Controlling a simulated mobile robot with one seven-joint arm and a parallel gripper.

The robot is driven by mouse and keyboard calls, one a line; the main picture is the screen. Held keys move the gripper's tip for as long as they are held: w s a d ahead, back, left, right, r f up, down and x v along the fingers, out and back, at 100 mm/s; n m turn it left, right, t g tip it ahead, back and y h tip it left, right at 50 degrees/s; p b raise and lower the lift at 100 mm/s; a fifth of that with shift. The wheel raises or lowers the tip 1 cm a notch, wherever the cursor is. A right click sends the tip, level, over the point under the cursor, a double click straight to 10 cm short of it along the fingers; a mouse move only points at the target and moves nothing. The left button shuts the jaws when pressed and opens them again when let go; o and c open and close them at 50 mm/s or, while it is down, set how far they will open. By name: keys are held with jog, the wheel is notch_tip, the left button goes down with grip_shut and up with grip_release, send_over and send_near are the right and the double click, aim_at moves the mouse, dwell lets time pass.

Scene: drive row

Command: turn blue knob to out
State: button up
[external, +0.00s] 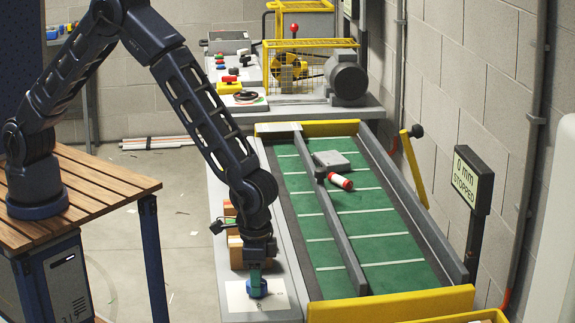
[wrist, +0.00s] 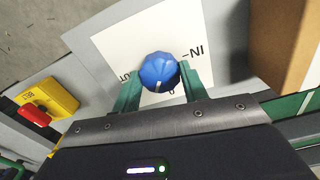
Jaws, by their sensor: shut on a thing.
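The blue knob (external: 258,289) sits on a white plate (external: 240,301) at the near end of the grey ledge. In the wrist view the knob (wrist: 159,72) is a faceted blue dial with a white pointer mark on its edge nearest my gripper, at the bottom. The plate (wrist: 120,45) reads "IN" to the knob's right; lettering at its left is partly covered by a finger and looks like "OUT". My gripper (wrist: 158,84) points down with its green fingers on either side of the knob, shut on it. My gripper (external: 257,272) also shows in the external view.
A brown box (wrist: 283,40) stands close to the right of the plate. The green belt (external: 375,222) carries a red-and-white cylinder (external: 340,181).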

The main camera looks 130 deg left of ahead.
jog(key=m, duration=0.4)
jog(key=shift+m, duration=0.3)
jog(key=m, duration=0.5)
jog(key=shift+m, duration=0.3)
jog(key=o, duration=1)
notch_tip(320, 180, up, 11)
dwell(0.3)
